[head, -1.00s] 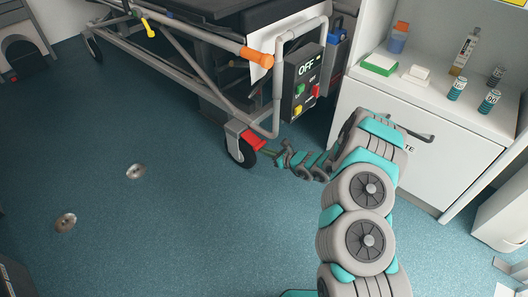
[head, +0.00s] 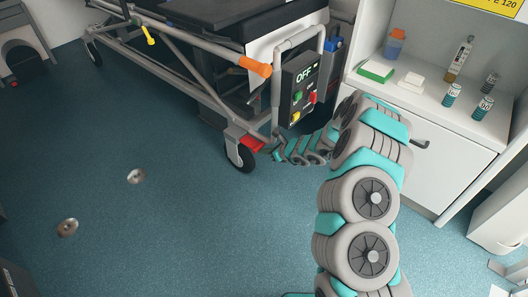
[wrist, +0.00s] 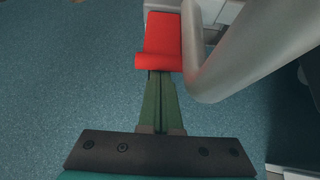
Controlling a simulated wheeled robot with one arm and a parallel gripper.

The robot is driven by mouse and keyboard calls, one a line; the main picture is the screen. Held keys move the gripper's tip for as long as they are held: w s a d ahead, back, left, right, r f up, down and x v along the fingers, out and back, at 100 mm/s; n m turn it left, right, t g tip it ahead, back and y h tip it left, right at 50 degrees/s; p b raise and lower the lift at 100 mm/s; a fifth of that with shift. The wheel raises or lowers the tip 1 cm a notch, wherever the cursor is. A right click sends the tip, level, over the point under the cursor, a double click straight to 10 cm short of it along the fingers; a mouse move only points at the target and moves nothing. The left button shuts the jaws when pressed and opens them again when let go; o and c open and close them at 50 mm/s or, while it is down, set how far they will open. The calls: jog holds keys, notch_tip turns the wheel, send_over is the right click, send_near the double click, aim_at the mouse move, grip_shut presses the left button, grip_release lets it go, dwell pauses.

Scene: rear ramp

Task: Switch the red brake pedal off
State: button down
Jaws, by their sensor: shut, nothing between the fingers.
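The red brake pedal (head: 251,144) sits by the caster wheel at the near corner of the stretcher in the head view. In the wrist view the red pedal (wrist: 163,38) is at the top centre, beside a grey tube. My gripper (wrist: 160,73) is shut, with its green fingers side by side and nothing between them. Its tips reach the pedal's near edge; whether they touch it I cannot tell. In the head view my gripper (head: 276,153) is small, just right of the pedal and low near the floor.
The stretcher's grey tube frame (head: 205,96) stands over the pedal. A white cabinet (head: 415,150) with bottles on top is to the right.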

jog(key=shift+w+a+r+h+p, duration=0.15)
jog(key=shift+r+p, duration=0.15)
jog(key=shift+r, duration=0.3)
jog(key=shift+w+a+r+h+p, duration=0.15)
jog(key=shift+r+p, duration=0.1)
jog(key=shift+r, duration=0.4)
jog(key=shift+a+r+h+p, duration=0.15)
jog(key=shift+r+p, duration=0.15)
jog(key=shift+r, duration=0.4)
send_near(255, 144)
jog(key=s+d, duration=0.1)
jog(key=s+d+r, duration=0.1)
jog(key=d, duration=0.1)
jog(key=shift+s+d+r, duration=0.15)
jog(key=shift+s+d, duration=0.1)
jog(key=shift+s, duration=0.05)
